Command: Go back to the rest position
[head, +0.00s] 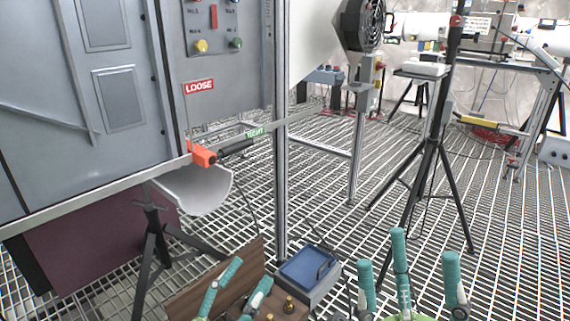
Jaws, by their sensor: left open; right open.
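My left gripper (251,272) is at the bottom of the head view, left of centre. Its teal fingers stand apart with nothing between them, in front of a brown wooden board (216,284). My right gripper (405,262) is at the bottom, right of centre. Its teal fingers point up and are spread, empty, above the grating floor. Both palms are mostly cut off by the lower edge.
A grey cabinet (85,130) with a control panel (213,22) and orange handle (201,154) fills the left. A white trough (196,190) sits below it. A blue tray (307,268) lies between my grippers. A black tripod (432,150) stands right; open grating (520,230) lies beyond.

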